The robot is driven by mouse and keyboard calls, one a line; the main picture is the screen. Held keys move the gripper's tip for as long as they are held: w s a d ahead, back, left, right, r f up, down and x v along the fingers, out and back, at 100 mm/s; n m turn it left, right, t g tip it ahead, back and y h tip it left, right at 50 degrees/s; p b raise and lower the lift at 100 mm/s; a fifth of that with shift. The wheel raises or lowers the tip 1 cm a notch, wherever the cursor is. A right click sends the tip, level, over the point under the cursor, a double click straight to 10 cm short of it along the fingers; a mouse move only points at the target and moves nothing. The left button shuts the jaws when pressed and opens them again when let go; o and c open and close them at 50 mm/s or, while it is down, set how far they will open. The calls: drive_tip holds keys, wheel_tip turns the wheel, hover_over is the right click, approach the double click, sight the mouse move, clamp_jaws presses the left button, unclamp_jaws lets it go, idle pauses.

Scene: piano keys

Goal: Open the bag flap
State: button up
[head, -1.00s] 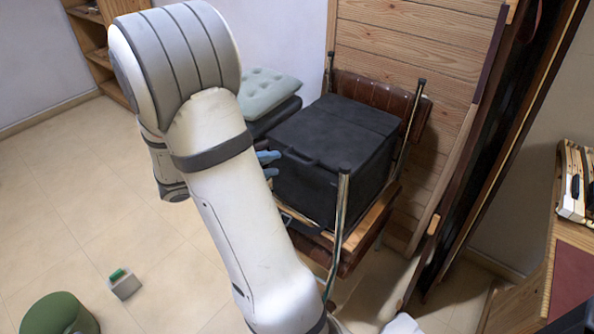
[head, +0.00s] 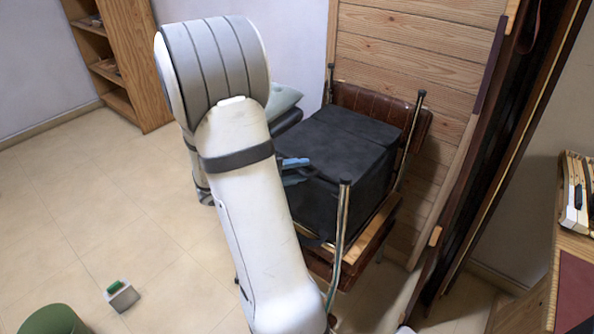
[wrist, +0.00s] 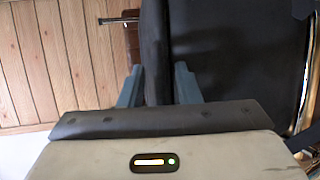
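The black fabric bag (head: 350,150) sits on a wooden, metal-legged chair, with its top flap (head: 365,123) lying flat and shut. My gripper (head: 294,170) is at the bag's upper left edge, partly hidden by my arm. In the wrist view my gripper's (wrist: 158,80) two blue fingers stand apart, with a dark strip of the bag (wrist: 156,55) between them. I cannot tell whether the fingers touch the strip. The bag's dark face (wrist: 235,50) fills the right of that view.
A metal chair leg (head: 340,230) rises close in front of the bag. The brown chair back (head: 375,98) and a wood-panelled wall (head: 430,45) stand behind it. A dark seat with a pale cushion (head: 283,100) is left of it. The floor at left is mostly clear.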

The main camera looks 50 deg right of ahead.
clamp_jaws()
idle(0.4)
